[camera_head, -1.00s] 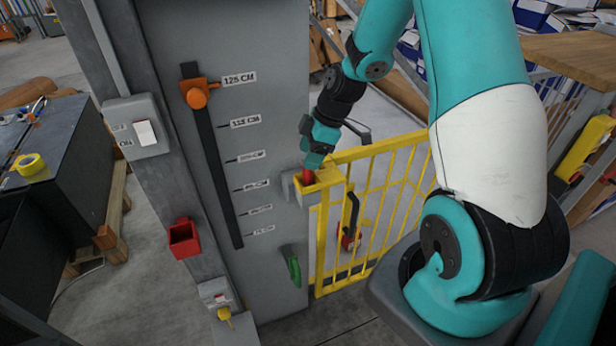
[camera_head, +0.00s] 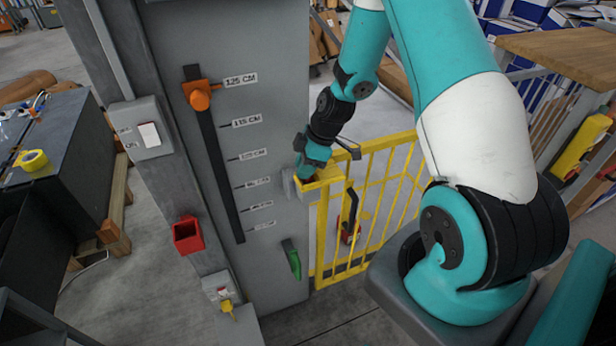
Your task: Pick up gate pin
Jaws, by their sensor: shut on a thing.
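The yellow gate (camera_head: 372,200) stands beside the grey panel, with a bracket (camera_head: 290,184) at its top left corner. My gripper (camera_head: 306,172) is at that corner, low over the bracket, and is shut on the gate pin. The pin is almost wholly hidden by the fingers and the gate's corner. I cannot tell how far it sits in the bracket.
A wooden table (camera_head: 560,55) stands at the right.

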